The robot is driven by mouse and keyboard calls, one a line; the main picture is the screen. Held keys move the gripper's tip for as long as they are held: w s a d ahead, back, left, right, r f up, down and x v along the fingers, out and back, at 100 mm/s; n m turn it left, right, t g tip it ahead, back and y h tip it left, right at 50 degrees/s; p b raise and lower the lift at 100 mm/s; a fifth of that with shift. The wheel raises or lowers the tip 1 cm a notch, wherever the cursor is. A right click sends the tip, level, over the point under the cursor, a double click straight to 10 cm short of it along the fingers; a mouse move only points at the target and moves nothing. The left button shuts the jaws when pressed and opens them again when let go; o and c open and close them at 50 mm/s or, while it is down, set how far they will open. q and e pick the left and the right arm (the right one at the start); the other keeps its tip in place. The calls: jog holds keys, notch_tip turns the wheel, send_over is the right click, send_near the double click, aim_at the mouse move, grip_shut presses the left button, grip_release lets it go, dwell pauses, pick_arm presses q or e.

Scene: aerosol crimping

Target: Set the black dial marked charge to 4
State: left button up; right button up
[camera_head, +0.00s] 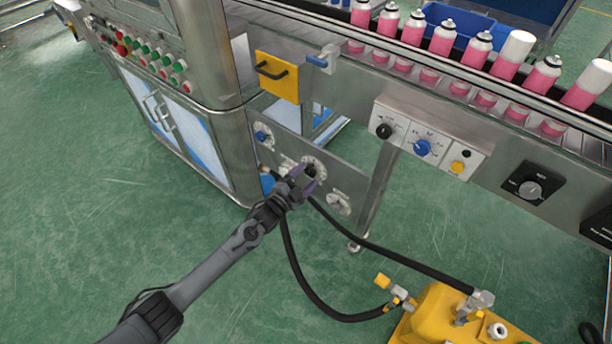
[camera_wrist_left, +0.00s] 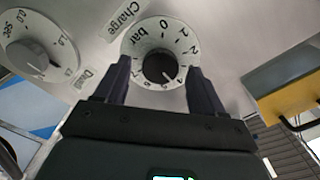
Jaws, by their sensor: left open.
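The black charge dial (camera_head: 309,169) sits on the low metal panel under the conveyor. In the left wrist view the black knob (camera_wrist_left: 159,66) is at the centre of a white round scale marked in bar, with a "Charge" label beside it. A small pale mark on the knob points to the lower right, but the exact number is hard to read. My left gripper (camera_head: 300,186) is at the dial. In the left wrist view its fingers (camera_wrist_left: 161,88) are open, one on each side of the knob; contact cannot be told. My right gripper is not in view.
A dwell dial (camera_wrist_left: 38,60) sits beside the charge dial. A blue knob (camera_head: 262,136) and another dial (camera_head: 339,203) share the panel. A yellow handled plate (camera_head: 277,77) is above. Black hoses (camera_head: 345,243) hang below, near a yellow pump (camera_head: 440,315). Pink cans (camera_head: 443,38) line the conveyor.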

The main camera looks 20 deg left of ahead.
pick_arm(q)
jog(key=p+v, duration=0.4)
jog(key=v, duration=0.6)
jog(key=shift+s, duration=0.15)
